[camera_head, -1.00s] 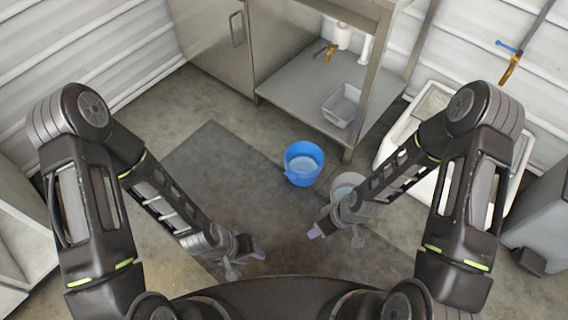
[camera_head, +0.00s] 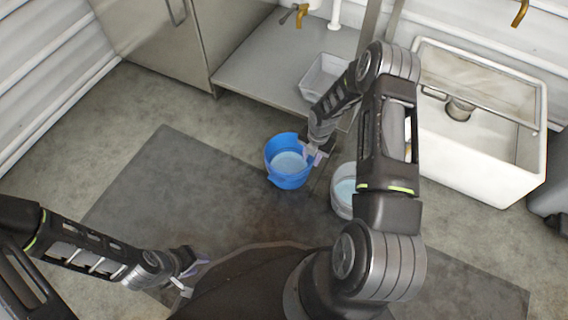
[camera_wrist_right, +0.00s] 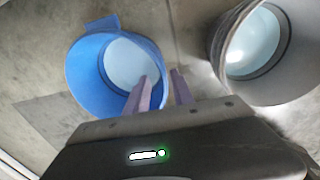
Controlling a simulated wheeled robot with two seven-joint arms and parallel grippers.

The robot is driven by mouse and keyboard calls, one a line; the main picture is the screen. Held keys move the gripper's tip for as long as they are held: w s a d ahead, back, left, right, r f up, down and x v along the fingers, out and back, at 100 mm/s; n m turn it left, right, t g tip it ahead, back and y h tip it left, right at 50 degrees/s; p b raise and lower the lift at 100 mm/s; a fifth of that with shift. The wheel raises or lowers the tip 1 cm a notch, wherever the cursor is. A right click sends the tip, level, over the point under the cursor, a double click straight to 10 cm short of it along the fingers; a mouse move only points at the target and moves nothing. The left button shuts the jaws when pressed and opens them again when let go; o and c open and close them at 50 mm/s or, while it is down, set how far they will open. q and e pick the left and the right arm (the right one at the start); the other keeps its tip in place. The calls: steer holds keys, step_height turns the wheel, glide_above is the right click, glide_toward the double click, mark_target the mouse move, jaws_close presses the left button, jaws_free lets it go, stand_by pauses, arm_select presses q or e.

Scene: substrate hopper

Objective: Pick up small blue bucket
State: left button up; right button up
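The small blue bucket (camera_head: 286,162) stands upright on the floor in the middle of the head view, with pale blue contents inside. It shows at upper left in the right wrist view (camera_wrist_right: 82,80). My right gripper (camera_head: 314,156) is at the bucket's right rim in the head view.
A white-grey bucket (camera_head: 343,192) stands right of the blue one, partly behind my right arm. A metal shelf (camera_head: 262,72) with a grey tray (camera_head: 318,78) is behind. A white sink (camera_head: 480,150) stands at right. A dark mat (camera_head: 160,190) covers clear floor at left.

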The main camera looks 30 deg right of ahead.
steer(key=shift+a+f+b, duration=0.1)
steer(key=shift+f+b, duration=0.45)
steer(key=shift+f, duration=0.75)
step_height(320, 180, down, 4)
steer(key=b, duration=0.2)
steer(key=shift+a+f+b, duration=0.15)
steer(key=shift+f+b, duration=0.05)
steer(key=shift+b, duration=0.15)
steer(key=shift+w+f, duration=0.1)
steer(key=shift+f, duration=0.35)
jaws_close()
steer(key=shift+w+r, duration=0.1)
stand_by(0.4)
